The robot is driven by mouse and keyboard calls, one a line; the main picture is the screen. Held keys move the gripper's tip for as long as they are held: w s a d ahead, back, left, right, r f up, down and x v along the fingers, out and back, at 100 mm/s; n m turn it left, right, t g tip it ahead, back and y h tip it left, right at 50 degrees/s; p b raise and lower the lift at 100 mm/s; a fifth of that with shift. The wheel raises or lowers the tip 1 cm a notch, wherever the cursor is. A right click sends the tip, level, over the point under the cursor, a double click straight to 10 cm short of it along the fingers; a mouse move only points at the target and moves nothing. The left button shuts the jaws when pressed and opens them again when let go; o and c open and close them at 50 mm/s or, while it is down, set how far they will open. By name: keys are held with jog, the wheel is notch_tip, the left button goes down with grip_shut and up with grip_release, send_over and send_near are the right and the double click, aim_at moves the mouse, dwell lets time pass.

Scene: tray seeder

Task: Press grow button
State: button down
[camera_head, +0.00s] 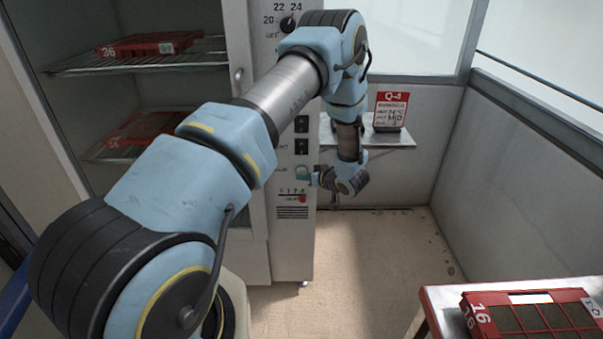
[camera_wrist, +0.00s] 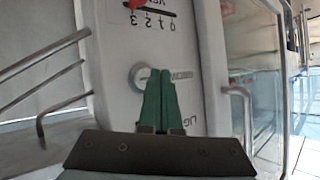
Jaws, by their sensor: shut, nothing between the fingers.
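The control panel (camera_head: 293,235) is a pale upright strip on the cabinet's front. A round button with a grey ring (camera_wrist: 138,76) sits on it in the wrist view; the label beside it is too small and covered to read. In the head view the button (camera_head: 301,171) is at the panel's lower part. My gripper (camera_head: 314,178) points left at it. In the wrist view my gripper's green fingers (camera_wrist: 160,72) are shut and empty, with their tips over the right part of the button. I cannot tell whether they touch it.
A red slider knob (camera_head: 303,198) is below the button, and dark switches (camera_head: 301,146) are above. A shelf (camera_head: 385,139) with a red Q-4 sign (camera_head: 390,108) is behind my arm. A red seed tray (camera_head: 480,318) lies on a table lower right.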

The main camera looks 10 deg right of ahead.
jog(key=shift+w, duration=0.2)
jog(key=shift+w+d, duration=0.1)
jog(key=shift+w, duration=0.15)
jog(key=shift+w, duration=0.5)
dwell(1.0)
jog(key=shift+s, duration=0.9)
jog(key=shift+s, duration=0.1)
jog(key=shift+s+a+p, duration=0.2)
jog(key=shift+s, duration=0.6)
jog(key=shift+s+a+p, duration=0.15)
jog(key=shift+s+p, duration=0.1)
jog(key=shift+s, duration=0.55)
jog(key=shift+s+a+p, duration=0.2)
jog(key=shift+s, duration=0.6)
